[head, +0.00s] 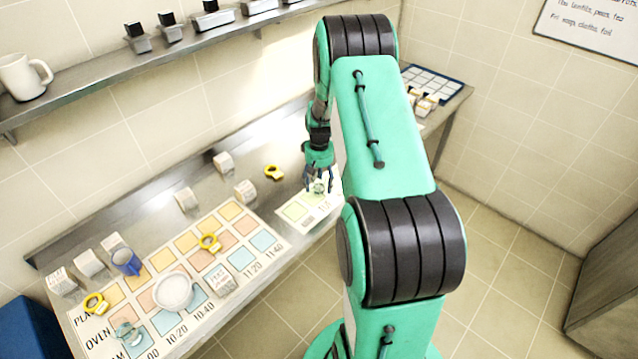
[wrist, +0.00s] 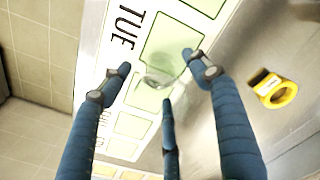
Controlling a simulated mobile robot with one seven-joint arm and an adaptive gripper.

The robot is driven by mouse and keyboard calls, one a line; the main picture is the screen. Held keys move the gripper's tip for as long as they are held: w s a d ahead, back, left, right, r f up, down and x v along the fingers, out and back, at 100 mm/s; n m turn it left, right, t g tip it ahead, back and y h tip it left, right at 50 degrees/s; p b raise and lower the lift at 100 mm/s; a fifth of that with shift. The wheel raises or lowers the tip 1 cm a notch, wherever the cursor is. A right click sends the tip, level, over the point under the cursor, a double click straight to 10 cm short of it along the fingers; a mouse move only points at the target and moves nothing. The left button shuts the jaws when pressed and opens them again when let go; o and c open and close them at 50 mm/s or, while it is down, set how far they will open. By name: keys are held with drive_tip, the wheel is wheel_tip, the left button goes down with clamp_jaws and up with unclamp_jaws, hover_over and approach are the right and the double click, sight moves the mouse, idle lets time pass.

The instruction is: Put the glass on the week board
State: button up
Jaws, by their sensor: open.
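In the wrist view the board (wrist: 182,75) shows the word TUE beside a green square. A small clear glass (wrist: 158,80) shows over the green squares near TUE; in the head view the glass (head: 319,188) is just below my fingers. My gripper (head: 318,188) is open above the board. In the wrist view its blue fingers (wrist: 160,83) spread around the glass, with gaps between. Whether the glass fully rests on the board is hard to tell.
A yellow ring (head: 273,172) lies behind the week board. A large time board (head: 245,215) holds a white bowl (head: 174,291), a blue mug (head: 126,262), another clear glass (head: 125,333) and yellow rings. Several white blocks stand around. A wall shelf (head: 150,62) runs above.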

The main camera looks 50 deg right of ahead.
drive_tip(key=shift+r, duration=0.1)
wheel_tip(320, 180, up, 12)
drive_tip(key=p, duration=0.1)
idle(0.6)
drive_tip(key=shift+r, duration=0.15)
idle(0.4)
